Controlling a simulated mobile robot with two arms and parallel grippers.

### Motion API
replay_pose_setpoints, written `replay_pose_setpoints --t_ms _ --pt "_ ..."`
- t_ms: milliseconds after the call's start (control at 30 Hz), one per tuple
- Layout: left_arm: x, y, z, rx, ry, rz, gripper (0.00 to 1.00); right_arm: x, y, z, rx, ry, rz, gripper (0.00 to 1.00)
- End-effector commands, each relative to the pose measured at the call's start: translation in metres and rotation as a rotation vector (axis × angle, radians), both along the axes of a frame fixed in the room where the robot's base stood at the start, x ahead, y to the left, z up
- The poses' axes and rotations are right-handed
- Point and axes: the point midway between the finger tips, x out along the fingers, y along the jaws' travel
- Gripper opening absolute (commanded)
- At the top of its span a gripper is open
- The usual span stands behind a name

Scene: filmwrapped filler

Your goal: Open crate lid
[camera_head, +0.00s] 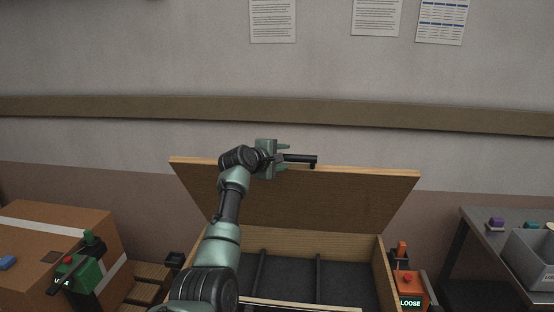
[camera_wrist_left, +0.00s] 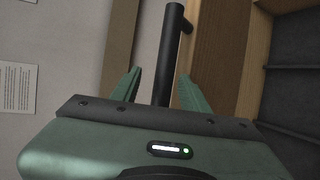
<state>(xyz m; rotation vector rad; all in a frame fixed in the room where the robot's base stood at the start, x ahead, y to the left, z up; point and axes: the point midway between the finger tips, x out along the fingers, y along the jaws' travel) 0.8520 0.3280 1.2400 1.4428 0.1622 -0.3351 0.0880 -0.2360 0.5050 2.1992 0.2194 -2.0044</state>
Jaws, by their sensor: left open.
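The wooden crate (camera_head: 384,268) stands in front of me with its lid (camera_head: 350,195) raised and tilted up at the back. The crate's inside shows dark compartments with dividers. A black bar handle (camera_head: 300,159) sits at the lid's top edge. My left gripper (camera_head: 284,158) is at that edge, with its fingers open on either side of the handle. In the left wrist view the handle (camera_wrist_left: 168,60) runs between the two green fingers (camera_wrist_left: 160,92), with gaps on both sides. My left arm hides part of the crate's left side. My right gripper is not in view.
A cardboard box (camera_head: 60,222) stands at the left with a green device (camera_head: 84,272) by it. An orange device (camera_head: 408,290) marked LOOSE is right of the crate. A table (camera_head: 480,232) with a grey bin (camera_head: 530,262) stands at the far right. A wall is behind the crate.

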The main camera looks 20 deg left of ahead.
Motion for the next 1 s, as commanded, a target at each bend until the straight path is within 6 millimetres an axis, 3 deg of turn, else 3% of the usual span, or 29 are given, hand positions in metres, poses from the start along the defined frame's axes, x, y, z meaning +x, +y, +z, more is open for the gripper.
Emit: replay_pose_setpoints --t_ms 200,400,1000 --pt "-0.025 0.003 0.007 0.000 -0.003 0.000 0.45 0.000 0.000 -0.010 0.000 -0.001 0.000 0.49" --pt "-0.038 0.004 0.013 0.000 -0.002 0.000 0.45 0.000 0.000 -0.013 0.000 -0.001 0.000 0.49" --pt "-0.042 0.004 0.009 0.011 0.004 -0.002 0.45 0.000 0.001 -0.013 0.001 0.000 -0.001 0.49"
